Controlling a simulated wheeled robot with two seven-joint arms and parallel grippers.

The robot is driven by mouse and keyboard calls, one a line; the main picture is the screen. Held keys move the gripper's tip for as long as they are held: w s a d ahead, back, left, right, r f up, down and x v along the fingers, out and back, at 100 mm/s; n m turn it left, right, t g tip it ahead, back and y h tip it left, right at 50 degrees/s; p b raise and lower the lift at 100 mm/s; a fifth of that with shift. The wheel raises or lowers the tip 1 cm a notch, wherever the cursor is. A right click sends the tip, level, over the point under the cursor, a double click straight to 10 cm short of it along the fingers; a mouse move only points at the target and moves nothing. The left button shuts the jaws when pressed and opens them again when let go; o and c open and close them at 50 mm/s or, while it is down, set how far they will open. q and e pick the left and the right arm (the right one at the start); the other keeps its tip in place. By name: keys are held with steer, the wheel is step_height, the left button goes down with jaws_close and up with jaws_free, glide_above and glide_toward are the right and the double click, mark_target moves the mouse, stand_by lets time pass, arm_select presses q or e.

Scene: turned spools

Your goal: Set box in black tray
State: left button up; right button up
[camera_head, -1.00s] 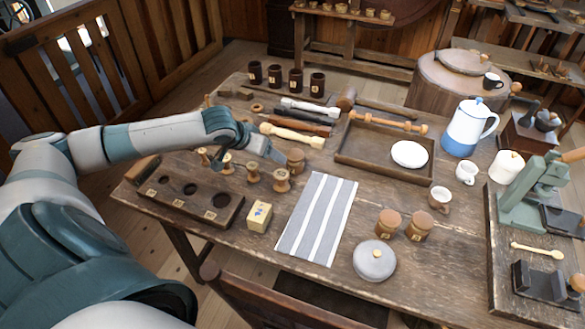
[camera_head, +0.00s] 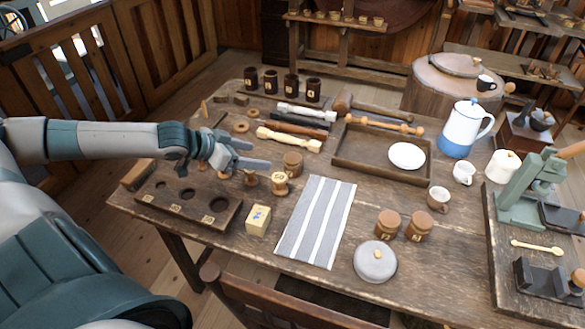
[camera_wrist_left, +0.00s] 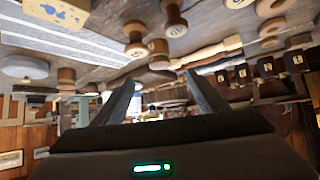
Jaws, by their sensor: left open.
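The box (camera_head: 258,220) is small and pale yellow with a blue mark. It sits upright on the table's near side, between a drilled wooden block and a striped cloth. It also shows at the top left of the left wrist view (camera_wrist_left: 60,12). A dark brown rectangular tray (camera_head: 345,161) lies at the back right with a white oval dish inside; it looks brown rather than black. My left gripper (camera_head: 260,156) is open and empty above the table, behind the box and close to the turned spools. Its spread fingers (camera_wrist_left: 163,98) show in the wrist view. My right gripper is not in view.
Wooden spools (camera_head: 280,183) and a round wooden jar (camera_head: 293,162) stand near my left gripper. The striped cloth (camera_head: 318,218) lies flat right of the box. Lidded jars (camera_head: 388,224), a grey lid (camera_head: 375,261) and a mug (camera_head: 438,199) stand farther right.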

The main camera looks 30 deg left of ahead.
mark_target(285, 161)
arm_select(q)
steer(key=p+x, duration=0.2)
steer(key=x, duration=1)
steer(key=shift+f, duration=0.1)
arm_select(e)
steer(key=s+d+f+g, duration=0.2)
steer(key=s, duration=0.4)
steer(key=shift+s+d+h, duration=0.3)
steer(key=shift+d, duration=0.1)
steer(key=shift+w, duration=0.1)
